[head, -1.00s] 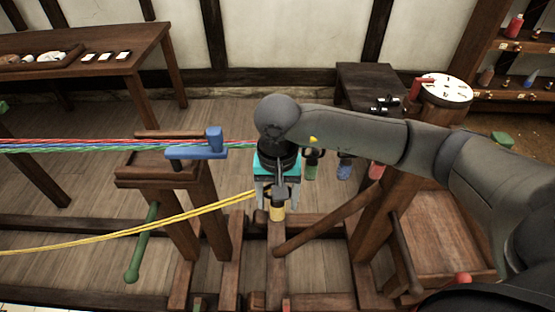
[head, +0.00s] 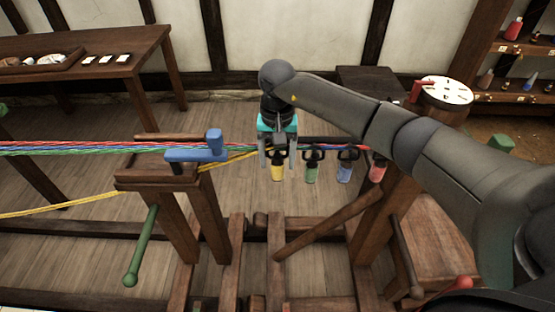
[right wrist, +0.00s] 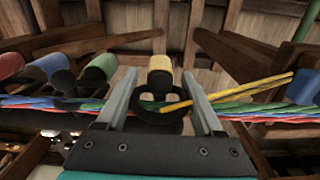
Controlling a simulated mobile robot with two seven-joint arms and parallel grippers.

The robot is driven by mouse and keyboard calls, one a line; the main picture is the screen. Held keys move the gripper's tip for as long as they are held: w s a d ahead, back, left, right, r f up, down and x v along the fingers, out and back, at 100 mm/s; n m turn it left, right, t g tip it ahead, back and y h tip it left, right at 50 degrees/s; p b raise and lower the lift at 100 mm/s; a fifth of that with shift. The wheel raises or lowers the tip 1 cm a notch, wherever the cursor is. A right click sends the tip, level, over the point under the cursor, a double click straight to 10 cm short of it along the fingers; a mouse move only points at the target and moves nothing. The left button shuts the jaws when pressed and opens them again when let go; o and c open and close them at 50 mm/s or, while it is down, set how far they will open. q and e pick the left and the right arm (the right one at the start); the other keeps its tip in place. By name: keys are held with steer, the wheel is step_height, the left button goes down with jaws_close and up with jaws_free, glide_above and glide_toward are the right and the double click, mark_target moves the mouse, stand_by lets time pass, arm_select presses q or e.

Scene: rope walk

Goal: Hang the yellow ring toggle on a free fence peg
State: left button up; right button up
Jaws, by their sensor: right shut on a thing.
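My right gripper (head: 277,160) is shut on the yellow ring toggle (head: 278,172), which hangs upright below the fingers. In the right wrist view the yellow toggle (right wrist: 160,67) sits beyond the fingertips, with its black ring (right wrist: 160,118) between the fingers. A yellow rope (head: 228,161) runs from it to the left. Green (head: 312,172), blue (head: 345,171) and red (head: 377,171) toggles hang in a row to its right at about the same height. The fence pegs are too hidden to make out, so I cannot tell whether the yellow ring touches one. My left gripper is out of view.
A blue block (head: 195,153) stands on a wooden post just left of the gripper. Red, green and blue strands (head: 90,148) stretch left from it. A slanted wooden brace (head: 325,227) lies below the toggles. A table (head: 120,50) stands back left.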

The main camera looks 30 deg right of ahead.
steer(key=shift+w+d+f, duration=0.15)
steer(key=shift+w+f, duration=0.2)
steer(key=shift+f, duration=0.2)
steer(key=shift+f, duration=0.2)
steer(key=o, duration=1.4)
steer(key=shift+r, duration=0.2)
steer(key=r, duration=1.5)
steer(key=shift+w+d+p, duration=0.15)
steer(key=shift+d+p, duration=0.15)
steer(key=shift+d, duration=0.05)
